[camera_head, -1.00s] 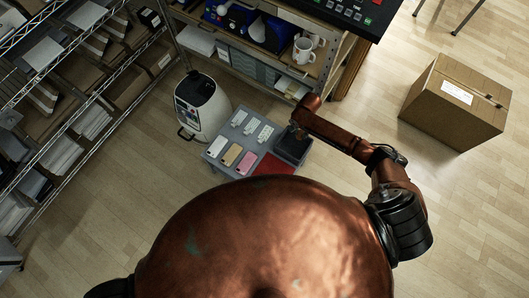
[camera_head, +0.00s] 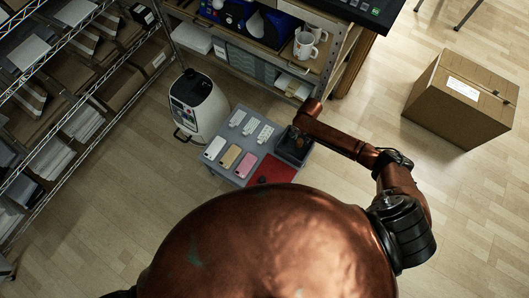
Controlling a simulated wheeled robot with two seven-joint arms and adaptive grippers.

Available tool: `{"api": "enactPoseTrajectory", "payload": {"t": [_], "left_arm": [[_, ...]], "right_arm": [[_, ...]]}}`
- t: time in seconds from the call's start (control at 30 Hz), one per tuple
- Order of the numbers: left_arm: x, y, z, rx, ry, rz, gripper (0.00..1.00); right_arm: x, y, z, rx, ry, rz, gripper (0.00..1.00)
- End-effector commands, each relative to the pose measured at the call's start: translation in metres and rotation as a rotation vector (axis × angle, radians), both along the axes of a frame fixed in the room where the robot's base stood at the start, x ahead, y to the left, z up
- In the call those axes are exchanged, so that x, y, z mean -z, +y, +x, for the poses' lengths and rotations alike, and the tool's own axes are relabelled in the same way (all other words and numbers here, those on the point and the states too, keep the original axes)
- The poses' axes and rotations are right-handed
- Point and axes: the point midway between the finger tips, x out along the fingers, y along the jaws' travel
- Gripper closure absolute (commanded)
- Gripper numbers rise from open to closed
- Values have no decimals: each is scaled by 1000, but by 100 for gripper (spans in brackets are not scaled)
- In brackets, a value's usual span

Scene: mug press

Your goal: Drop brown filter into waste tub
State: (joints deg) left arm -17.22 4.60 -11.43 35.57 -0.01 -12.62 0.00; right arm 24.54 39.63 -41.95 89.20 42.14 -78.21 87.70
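A small dark tub (camera_head: 291,155) stands at the right back corner of a low grey table. It may be the waste tub. My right gripper (camera_head: 297,136) points down at the tub's back edge, at the end of my copper-coloured arm. The fingers are small and dark, so I cannot tell whether they are open or shut. A brownish patch shows by the tub's mouth, but I cannot make out whether it is the filter or part of my gripper. My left gripper is out of view.
The grey table (camera_head: 223,133) also holds several phones, white pieces and a red mat (camera_head: 272,170). A white canister (camera_head: 199,105) stands left of it. Shelves with mugs (camera_head: 305,46) rise behind. A cardboard box (camera_head: 460,100) stands on the floor at right.

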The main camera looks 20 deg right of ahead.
Motion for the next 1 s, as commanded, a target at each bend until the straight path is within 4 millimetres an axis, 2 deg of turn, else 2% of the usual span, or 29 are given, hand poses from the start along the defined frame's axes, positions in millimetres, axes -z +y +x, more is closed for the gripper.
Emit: {"api": "enactPoseTrajectory", "payload": {"t": [0.17,0.43,0.57,0.67,1.0], "left_arm": [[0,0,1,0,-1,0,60],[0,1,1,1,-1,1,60],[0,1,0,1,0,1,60],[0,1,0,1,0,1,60],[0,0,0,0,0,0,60]], "right_arm": [[0,0,0,0,0,0,57],[0,0,0,0,0,0,56],[-8,0,0,0,-1,1,56],[-23,0,1,0,-2,1,56],[-93,0,0,0,-2,-1,56]]}}
